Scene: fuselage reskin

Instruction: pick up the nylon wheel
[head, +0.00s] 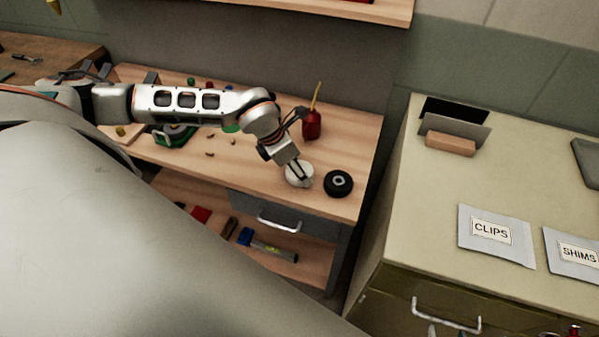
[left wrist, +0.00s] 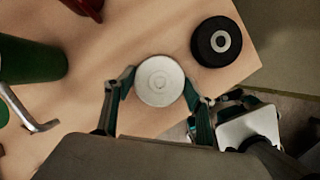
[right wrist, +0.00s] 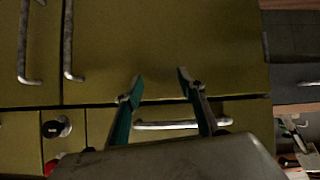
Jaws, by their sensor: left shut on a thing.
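The nylon wheel (head: 299,176) is a white disc near the front right of the wooden bench; it also shows in the left wrist view (left wrist: 159,80). My left gripper (head: 297,167), on the arm that comes in from the left, is shut on it, with one finger on each side (left wrist: 155,88). The wheel appears at bench-top level; I cannot tell whether it touches the wood. My right gripper (right wrist: 160,78) is open and empty in the right wrist view, facing olive cabinet fronts. I do not see it in the head view.
A black wheel with a grey hub (head: 338,183) lies right beside the nylon wheel, near the bench edge (head: 345,213). A red oil can (head: 312,125) stands behind. A drawer handle (head: 279,224) sticks out below. A pale cabinet (head: 410,190) stands right, across a gap.

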